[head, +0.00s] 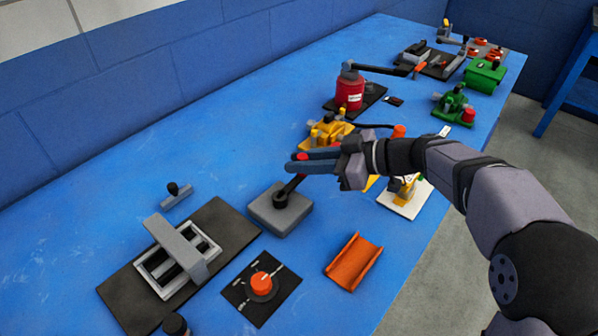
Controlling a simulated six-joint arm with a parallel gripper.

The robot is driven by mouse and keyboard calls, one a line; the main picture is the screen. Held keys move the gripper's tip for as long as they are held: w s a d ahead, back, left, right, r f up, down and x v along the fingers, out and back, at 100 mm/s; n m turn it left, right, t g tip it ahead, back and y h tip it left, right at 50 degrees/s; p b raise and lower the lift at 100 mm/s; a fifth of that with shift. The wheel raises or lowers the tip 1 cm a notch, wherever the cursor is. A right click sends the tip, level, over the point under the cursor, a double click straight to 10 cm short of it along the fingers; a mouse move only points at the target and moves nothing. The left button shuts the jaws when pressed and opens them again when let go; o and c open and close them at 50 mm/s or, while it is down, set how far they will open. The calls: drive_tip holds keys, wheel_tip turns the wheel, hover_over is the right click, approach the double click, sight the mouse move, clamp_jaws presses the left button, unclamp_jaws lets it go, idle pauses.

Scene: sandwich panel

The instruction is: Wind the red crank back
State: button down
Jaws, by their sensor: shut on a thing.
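The red crank has a grey block base (268,219) with a dark hub and a dark arm (292,187) slanting up and to the right. Its red knob (303,157) shows at the top end of the arm. My gripper (300,162) reaches in from the right with its dark fingers shut on the red knob. The fingers hide part of the knob.
A black plate with a grey frame (184,245) lies to the left. A red dial (261,283) and an orange channel (354,261) lie in front. A yellow device (330,131) and a red cylinder (349,91) stand behind my gripper. The blue tabletop at the back left is clear.

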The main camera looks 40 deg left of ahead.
drive_tip(key=shift+d+r, duration=0.1)
drive_tip(key=shift+r, duration=0.05)
drive_tip(key=c, duration=1.6)
unclamp_jaws()
drive_tip(key=shift+b+v, duration=0.55)
drive_tip(key=shift+v, duration=3.15)
